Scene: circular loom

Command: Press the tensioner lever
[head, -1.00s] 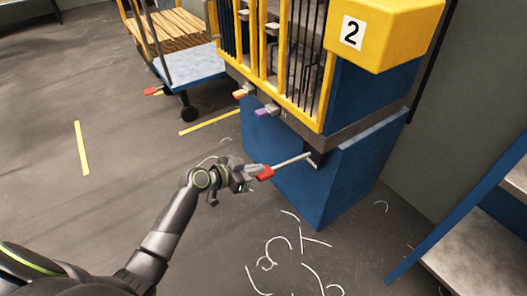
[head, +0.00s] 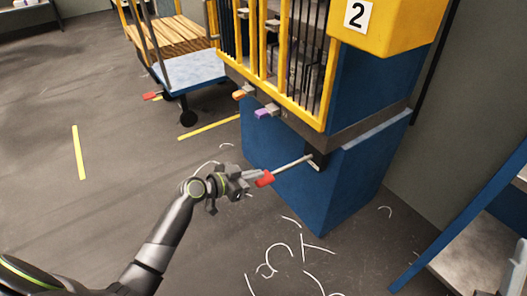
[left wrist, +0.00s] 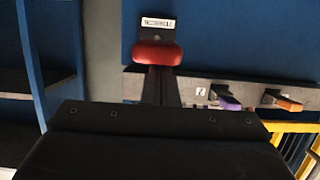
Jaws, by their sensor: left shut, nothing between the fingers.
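The tensioner lever is a thin metal rod (head: 291,165) with a red grip (head: 265,179). It sticks out from a dark bracket on the front of the blue loom base (head: 345,180) and slopes down toward my arm. My left gripper (head: 251,178) is shut and empty, right at the outer end of the red grip. I cannot tell for certain whether it touches. My right gripper is not in view.
An orange lever (head: 240,95) and a purple lever (head: 265,113) sit on the loom's ledge. A blue cart (head: 188,68) with slatted wood stands behind at left. Blue shelving (head: 455,235) is at right. White marks and yellow strips lie on the open floor.

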